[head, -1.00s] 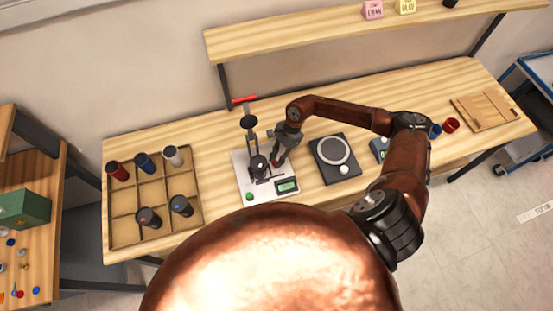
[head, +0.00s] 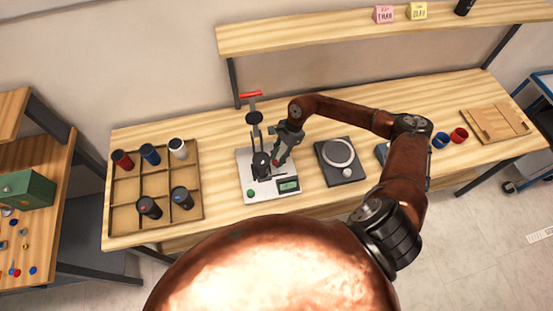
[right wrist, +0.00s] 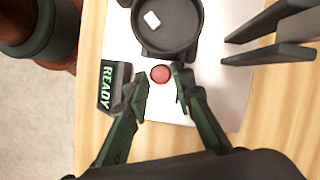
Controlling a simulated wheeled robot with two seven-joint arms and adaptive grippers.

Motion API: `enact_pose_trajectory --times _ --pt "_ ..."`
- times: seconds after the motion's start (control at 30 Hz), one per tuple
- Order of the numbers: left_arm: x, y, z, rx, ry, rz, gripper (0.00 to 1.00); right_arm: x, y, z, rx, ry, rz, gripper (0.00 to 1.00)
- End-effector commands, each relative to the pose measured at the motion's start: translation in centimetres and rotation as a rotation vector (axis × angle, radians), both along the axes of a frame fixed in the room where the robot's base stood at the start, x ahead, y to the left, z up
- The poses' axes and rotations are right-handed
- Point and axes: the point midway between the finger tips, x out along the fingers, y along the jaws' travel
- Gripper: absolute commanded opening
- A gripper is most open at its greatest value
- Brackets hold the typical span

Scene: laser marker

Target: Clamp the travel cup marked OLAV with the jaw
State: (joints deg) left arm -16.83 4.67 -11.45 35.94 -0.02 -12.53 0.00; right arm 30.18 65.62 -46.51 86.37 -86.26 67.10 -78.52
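A dark travel cup (head: 261,163) stands on the white base plate of the marker (head: 248,186). In the right wrist view its round dark top (right wrist: 167,38) shows a small white tab. No name on it can be read. A red knob (right wrist: 160,73) sits close to the cup's rim. My right gripper (head: 277,162) reaches down beside the cup on its right. In the wrist view its fingers (right wrist: 160,90) are apart, one on each side of the red knob; I cannot tell whether they touch it. My left gripper is not in view.
The marker's column carries a red-topped lever (head: 251,93); its display (right wrist: 108,86) reads READY. A compartment tray (head: 127,188) with several cups stands at left. A black device with a round plate (head: 338,152) stands at right, beyond it blue and red cups (head: 459,135).

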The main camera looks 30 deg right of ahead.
Motion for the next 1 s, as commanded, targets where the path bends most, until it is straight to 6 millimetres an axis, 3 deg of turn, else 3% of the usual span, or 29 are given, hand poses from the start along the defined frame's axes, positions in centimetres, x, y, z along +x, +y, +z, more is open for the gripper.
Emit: enact_pose_trajectory --times 0.13,0.27,0.4,0.53,1.0 --pt "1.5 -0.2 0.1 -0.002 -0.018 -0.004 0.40 0.1 0.2 0.0 0.002 0.000 0.003 0.34" --pt "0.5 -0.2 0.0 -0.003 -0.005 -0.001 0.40 0.1 0.2 0.0 0.003 -0.001 0.003 0.36" --pt "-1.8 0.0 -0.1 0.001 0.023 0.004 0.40 0.1 0.2 0.0 0.003 -0.001 0.003 0.36" --pt "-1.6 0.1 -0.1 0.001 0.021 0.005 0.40 0.1 -0.2 0.7 0.003 -0.002 0.000 0.36" --pt "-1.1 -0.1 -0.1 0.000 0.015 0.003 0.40 0.3 -3.5 8.8 0.001 -0.003 0.001 0.36"
